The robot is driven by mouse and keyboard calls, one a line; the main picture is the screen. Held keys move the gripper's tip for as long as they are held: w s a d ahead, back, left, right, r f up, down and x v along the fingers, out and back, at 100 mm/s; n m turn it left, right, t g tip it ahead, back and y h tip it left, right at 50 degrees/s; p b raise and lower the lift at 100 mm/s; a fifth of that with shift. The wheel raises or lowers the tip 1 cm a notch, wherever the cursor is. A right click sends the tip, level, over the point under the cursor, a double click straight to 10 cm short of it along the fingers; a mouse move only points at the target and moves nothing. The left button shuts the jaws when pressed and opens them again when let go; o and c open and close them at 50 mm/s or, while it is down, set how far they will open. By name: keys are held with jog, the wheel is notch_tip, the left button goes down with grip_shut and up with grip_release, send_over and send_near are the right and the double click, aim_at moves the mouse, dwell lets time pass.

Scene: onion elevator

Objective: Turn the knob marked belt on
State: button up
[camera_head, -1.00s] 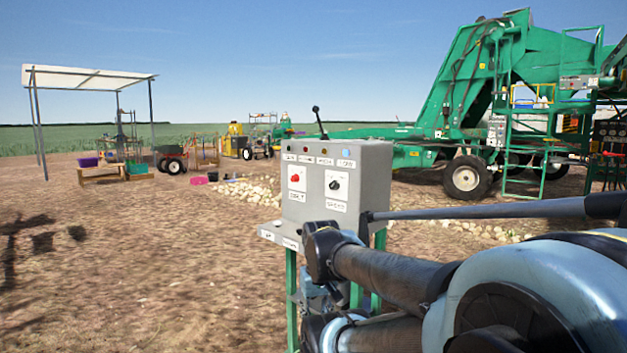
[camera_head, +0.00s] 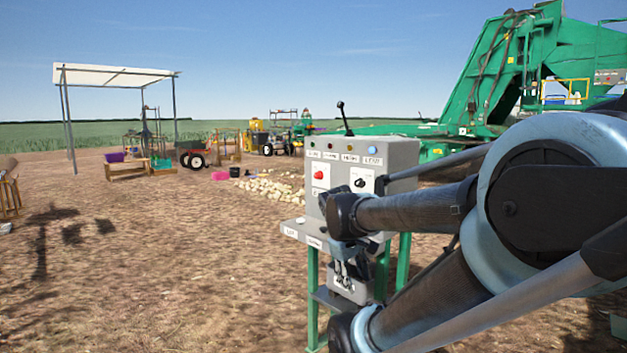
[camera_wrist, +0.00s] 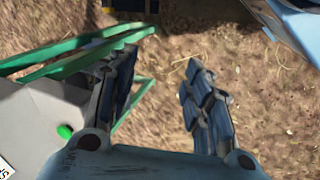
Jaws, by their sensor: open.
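A grey control box (camera_head: 372,158) stands on green legs in the middle of the head view. Its face carries a red knob (camera_head: 318,175) at left and a black knob (camera_head: 360,183) at right. The labels are too small to read surely, and my arm covers the lower right of the face. My gripper (camera_head: 343,272) hangs low in front of the stand, below the knobs. In the wrist view my gripper (camera_wrist: 161,62) is open, with nothing between its fingers. A grey box with a green button (camera_wrist: 65,131) shows there at the left.
A row of small lamps and a black lever (camera_head: 344,118) top the box. A green machine (camera_head: 545,70) stands behind at right. Pale stones (camera_head: 272,189) lie behind the box. A canopy (camera_head: 117,76) and crates stand far left. Bare ground at left is open.

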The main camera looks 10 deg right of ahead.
jog(key=w+d+r+n+t+h, duration=0.1)
jog(key=w+r+n+h, duration=0.45)
jog(key=w, duration=0.75)
jog(key=n+t+h, duration=0.6)
jog(key=n+t, duration=0.1)
jog(key=n, duration=0.8)
send_near(316, 175)
jog(key=shift+m, duration=0.25)
jog(key=x, duration=0.9)
jog(key=shift+w, duration=0.15)
jog(key=c, duration=1.1)
